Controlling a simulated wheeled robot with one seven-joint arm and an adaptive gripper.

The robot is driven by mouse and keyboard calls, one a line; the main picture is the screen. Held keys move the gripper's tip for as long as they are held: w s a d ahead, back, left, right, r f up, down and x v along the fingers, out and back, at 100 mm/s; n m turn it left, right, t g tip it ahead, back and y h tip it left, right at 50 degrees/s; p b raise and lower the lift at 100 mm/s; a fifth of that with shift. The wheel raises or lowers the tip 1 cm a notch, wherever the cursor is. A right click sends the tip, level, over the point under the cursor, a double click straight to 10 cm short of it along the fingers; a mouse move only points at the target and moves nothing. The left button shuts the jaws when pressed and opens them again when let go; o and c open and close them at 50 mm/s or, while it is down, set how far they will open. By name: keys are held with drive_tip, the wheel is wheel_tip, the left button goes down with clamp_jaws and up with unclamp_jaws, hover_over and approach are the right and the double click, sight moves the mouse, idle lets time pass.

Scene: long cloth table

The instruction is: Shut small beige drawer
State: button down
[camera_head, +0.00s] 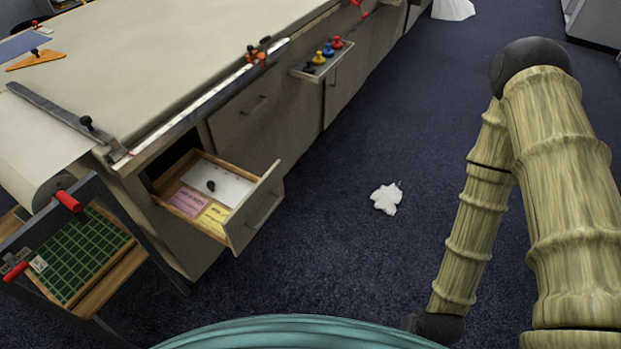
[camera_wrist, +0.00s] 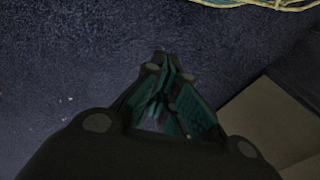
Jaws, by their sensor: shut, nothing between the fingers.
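The small beige drawer (camera_head: 257,210) stands open at the near end of the long table's cabinet, at left in the head view. Its wooden-sided box holds a white sheet, pink and yellow slips and a small dark object. A bar handle crosses its front. My gripper (camera_wrist: 166,62) shows in the wrist view with its fingers together and empty, above dark blue carpet. A beige surface (camera_wrist: 272,125) lies to its right; I cannot tell whether it is the drawer or the cabinet. In the head view my gripper is not visible.
A closed drawer (camera_head: 247,112) sits beyond the open one. A small shelf (camera_head: 322,64) with colored knobs juts out farther along. A dark-framed rack with a green grid (camera_head: 85,252) stands at left. Crumpled white paper (camera_head: 386,198) lies on otherwise clear carpet.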

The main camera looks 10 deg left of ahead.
drive_tip(key=w+a+m+t+y+b, duration=0.1)
drive_tip(key=w+a+t+y+b, duration=0.2)
drive_tip(key=w+a, duration=0.55)
drive_tip(key=w+a+m+t+y+b, duration=0.25)
drive_tip(key=w+a+b, duration=0.2)
drive_tip(key=w, duration=0.65)
drive_tip(key=w+a+r+y+b, duration=0.8)
drive_tip(key=w+a+r+y, duration=0.25)
drive_tip(key=w+r, duration=0.35)
drive_tip(key=s+x, duration=0.1)
drive_tip(key=x, duration=1.3)
drive_tip(key=shift+s+a+r+b, duration=0.15)
drive_tip(key=shift+s+a+b, duration=0.15)
drive_tip(key=shift+b, duration=0.15)
drive_tip(key=shift+w+a+n+g, duration=0.1)
drive_tip(key=shift+n+g, duration=0.15)
